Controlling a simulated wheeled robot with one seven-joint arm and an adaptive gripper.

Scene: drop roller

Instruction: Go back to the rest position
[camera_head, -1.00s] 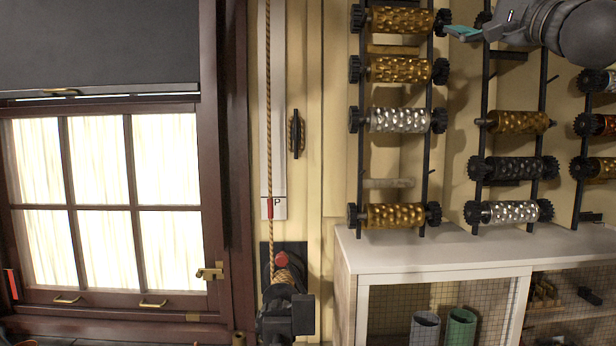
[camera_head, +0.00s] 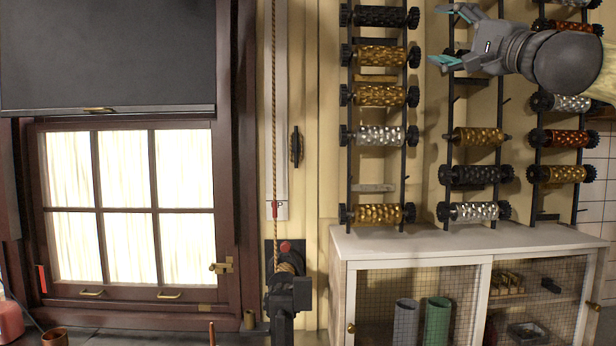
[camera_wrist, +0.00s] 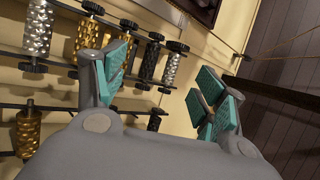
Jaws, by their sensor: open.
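My gripper (camera_head: 446,38) is at the upper right of the head view, in front of the roller racks, its fingers pointing left. Its teal-padded fingers are spread apart with nothing between them. In the wrist view, my gripper (camera_wrist: 155,95) also shows its fingers wide apart and empty, with rollers and wall beyond them. Part of my arm runs off the right edge of the head view.
Patterned rollers, such as a silver one (camera_head: 380,135) and a gold one (camera_head: 377,214), hang on wall racks. A white-topped cabinet (camera_head: 430,240) stands below. A window (camera_head: 128,165), a rope (camera_head: 274,120) and a winch (camera_head: 288,292) are to the left.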

